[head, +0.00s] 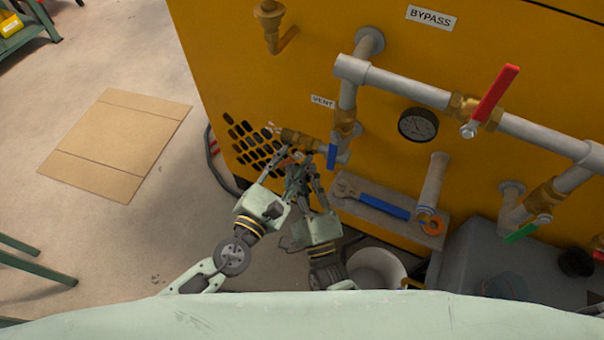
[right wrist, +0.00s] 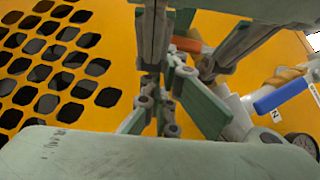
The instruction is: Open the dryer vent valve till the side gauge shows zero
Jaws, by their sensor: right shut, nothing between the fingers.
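The VENT label (head: 322,101) is on the yellow panel, above brass fittings (head: 299,138). A blue lever (head: 332,157) hangs down beside them; it also shows in the right wrist view (right wrist: 280,98). The round dark side gauge (head: 418,124) is right of the fittings; its reading is too small to tell. My left gripper (head: 277,160) is just below the brass fittings, its fingers overlapping the other hand's. My right gripper (head: 301,168) is shut and empty, close left of the blue lever. Whether either touches the fittings is hidden. An orange piece (right wrist: 187,44) shows behind the fingers.
A BYPASS label (head: 431,18), grey pipes and a red lever (head: 494,93) are to the right. A ledge holds a blue-handled wrench (head: 385,207). A green lever (head: 521,233) and white bucket (head: 377,267) are lower. Cardboard (head: 115,145) lies on open floor at left.

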